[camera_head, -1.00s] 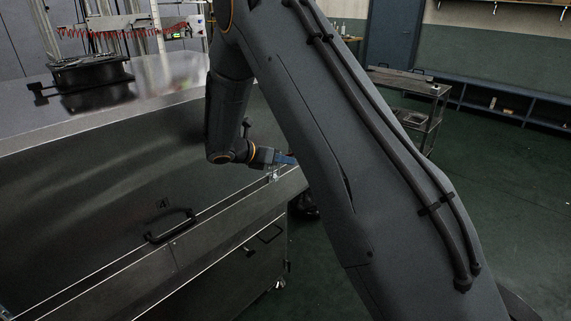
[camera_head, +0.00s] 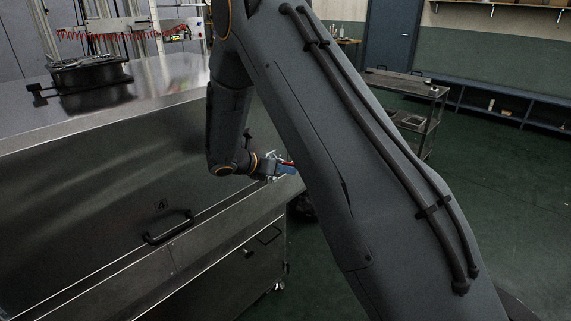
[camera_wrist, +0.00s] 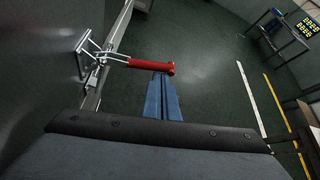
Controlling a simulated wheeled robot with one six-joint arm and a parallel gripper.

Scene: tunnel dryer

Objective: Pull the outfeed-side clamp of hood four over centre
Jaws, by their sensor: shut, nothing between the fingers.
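The clamp has a red grip (camera_wrist: 152,66) and a bright metal linkage (camera_wrist: 93,55) fixed to the hood's wall at the left of the wrist view. Its red grip stands out sideways from the wall, across the tips of my gripper's blue fingers (camera_wrist: 162,88). My gripper is shut with nothing between its fingers; its tips are at or just under the grip's outer end, and I cannot tell whether they touch. In the head view my gripper (camera_head: 286,169) is beside the clamp at the hood's right end. Hood four (camera_head: 100,180) bears the number 4.
A black handle (camera_head: 168,228) sits on the hood's lower front, above a cabinet (camera_head: 240,258) with its own handle. A dark cart (camera_head: 408,100) stands further off at the right. The green floor (camera_wrist: 215,75) beyond the clamp is open.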

